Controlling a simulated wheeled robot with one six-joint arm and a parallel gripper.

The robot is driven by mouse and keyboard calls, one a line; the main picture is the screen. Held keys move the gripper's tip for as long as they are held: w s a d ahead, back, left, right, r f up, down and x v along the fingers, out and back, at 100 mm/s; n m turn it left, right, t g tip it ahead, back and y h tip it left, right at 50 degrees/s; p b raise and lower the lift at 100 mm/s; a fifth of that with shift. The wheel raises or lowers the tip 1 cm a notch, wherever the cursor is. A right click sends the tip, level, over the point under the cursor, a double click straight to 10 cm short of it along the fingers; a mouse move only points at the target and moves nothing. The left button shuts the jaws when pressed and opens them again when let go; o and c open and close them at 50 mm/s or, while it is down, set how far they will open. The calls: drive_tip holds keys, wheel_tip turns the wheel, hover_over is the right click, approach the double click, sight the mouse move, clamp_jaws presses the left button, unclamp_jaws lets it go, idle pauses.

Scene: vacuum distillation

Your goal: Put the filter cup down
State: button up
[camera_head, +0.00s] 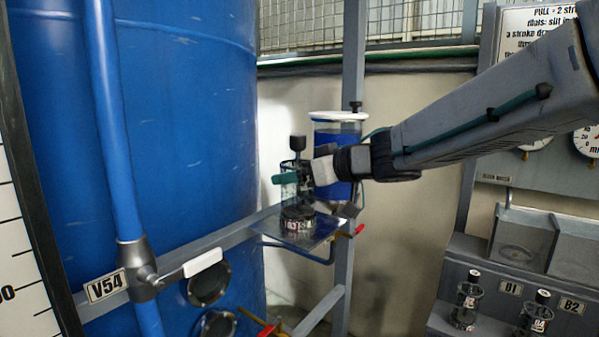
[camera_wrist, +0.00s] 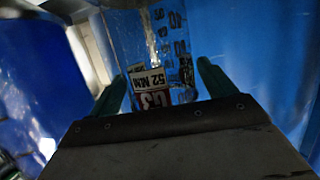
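The filter cup (camera_head: 298,217) is a clear cup with a dark, labelled base, upright at the small bracket shelf (camera_head: 326,231) beside the blue tank. Its base is on or just above the shelf; I cannot tell which. My gripper (camera_head: 290,182) reaches in from the right, with its green fingers at the upper part of the cup. In the wrist view, the clear wall of the cup (camera_wrist: 150,45), with printed marks and a label, fills the space between the two green fingers (camera_wrist: 160,80). The fingers look closed on its sides. The far side of the cup is hidden.
A blue-filled jar (camera_head: 336,130) with a white rim stands close behind my gripper. A large blue tank (camera_head: 180,120) is to the left. At the lower right, similar cups (camera_head: 467,300) stand in a rack marked B1 and B2.

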drive_tip(key=shift+r, duration=0.15)
drive_tip(key=shift+s+d+r, duration=0.1)
drive_tip(key=shift+d+r, duration=0.05)
drive_tip(key=shift+d, duration=0.05)
drive_tip(key=v, duration=1.1)
drive_tip(key=shift+s+d, duration=0.2)
drive_tip(key=shift+r, duration=0.2)
